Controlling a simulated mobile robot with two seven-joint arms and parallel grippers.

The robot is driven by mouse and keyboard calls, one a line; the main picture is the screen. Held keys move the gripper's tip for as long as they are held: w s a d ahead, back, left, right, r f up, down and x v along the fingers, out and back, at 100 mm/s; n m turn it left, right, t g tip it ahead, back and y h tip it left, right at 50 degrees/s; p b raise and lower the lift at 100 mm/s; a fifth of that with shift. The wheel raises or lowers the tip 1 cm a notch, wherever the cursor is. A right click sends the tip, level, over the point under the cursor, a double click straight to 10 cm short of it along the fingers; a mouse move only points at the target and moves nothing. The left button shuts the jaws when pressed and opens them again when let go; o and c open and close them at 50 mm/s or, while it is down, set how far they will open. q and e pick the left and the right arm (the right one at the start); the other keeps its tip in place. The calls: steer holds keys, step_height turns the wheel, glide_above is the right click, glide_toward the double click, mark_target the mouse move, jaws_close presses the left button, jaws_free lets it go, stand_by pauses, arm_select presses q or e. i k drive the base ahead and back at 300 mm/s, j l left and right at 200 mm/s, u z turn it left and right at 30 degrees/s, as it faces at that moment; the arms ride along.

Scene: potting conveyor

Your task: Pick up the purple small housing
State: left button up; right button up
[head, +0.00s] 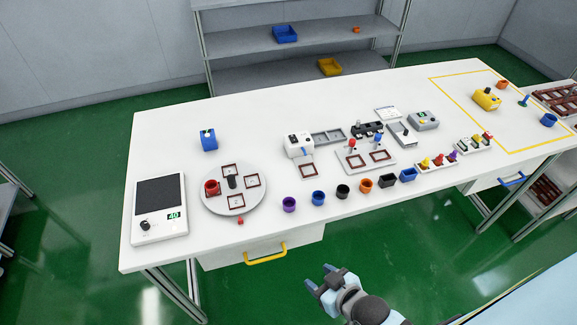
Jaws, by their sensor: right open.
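The purple small housing (289,204) is a small round cup standing upright on the white table (270,110) near its front edge. It is at the left end of a row of small housings, with a blue one (318,198) just to its right. My right gripper (321,281) is in front of the table, over the green floor, below the purple housing in the picture. It is open, empty and apart from everything. My left gripper is not in view.
A round turntable (258,202) with a red cup stands left of the purple housing. Black (343,191) and orange (366,186) cups continue the row rightward. A drawer with a yellow handle (265,254) is under the front edge. The table behind the purple housing is partly clear.

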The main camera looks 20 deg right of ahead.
mark_target(290, 203)
steer(key=z, duration=0.7)
